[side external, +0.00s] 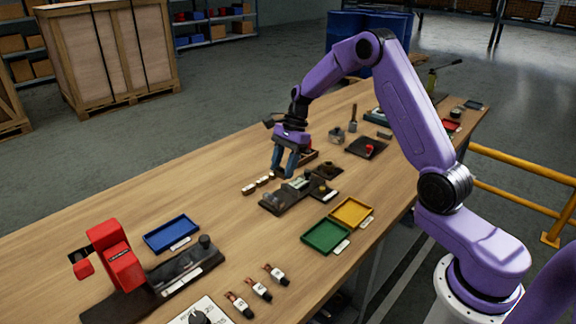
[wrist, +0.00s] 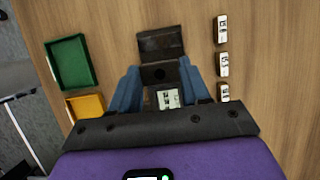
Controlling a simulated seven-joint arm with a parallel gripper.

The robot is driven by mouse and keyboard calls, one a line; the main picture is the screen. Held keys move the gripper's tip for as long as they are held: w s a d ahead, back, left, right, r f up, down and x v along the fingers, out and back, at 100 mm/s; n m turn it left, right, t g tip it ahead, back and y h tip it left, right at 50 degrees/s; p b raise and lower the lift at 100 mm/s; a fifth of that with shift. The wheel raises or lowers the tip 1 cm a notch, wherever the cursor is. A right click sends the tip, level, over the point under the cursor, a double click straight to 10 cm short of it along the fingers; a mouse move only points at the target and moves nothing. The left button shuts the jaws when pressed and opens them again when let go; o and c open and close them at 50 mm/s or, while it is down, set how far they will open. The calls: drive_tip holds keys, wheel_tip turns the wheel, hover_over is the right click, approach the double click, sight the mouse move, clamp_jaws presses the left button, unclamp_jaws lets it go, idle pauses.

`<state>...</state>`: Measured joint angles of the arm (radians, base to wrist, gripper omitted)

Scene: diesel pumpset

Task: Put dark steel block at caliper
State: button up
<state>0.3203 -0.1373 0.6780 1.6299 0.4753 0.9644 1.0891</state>
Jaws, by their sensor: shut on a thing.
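My gripper (side external: 284,172) points down over the middle of the wooden table with its blue fingers close together. In the wrist view its fingers (wrist: 161,70) are shut on a dark steel block (wrist: 158,76) with a round mark on its face. In the side view I cannot make the block out clearly between the fingers. A dark fixture (side external: 280,201), seemingly the caliper station, lies just below and in front of the gripper. Part of a dark plate (wrist: 161,42) shows beyond the block, and a small white printed panel (wrist: 168,98) shows between the fingers. Whether the block touches the fixture is unclear.
Several small white-labelled pieces (side external: 262,180) lie left of the gripper. A green tray (side external: 326,237) and a yellow tray (side external: 351,212) sit to the front right. A red device (side external: 116,258) and a blue tray (side external: 171,233) stand at the near left.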

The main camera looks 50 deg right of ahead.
sight(284, 197)
drive_tip(key=shift+f, duration=3.65)
drive_tip(key=shift+f, duration=0.35)
drive_tip(key=o, duration=1.2)
drive_tip(key=shift+o, duration=0.2)
drive_tip(key=shift+r, duration=3.55)
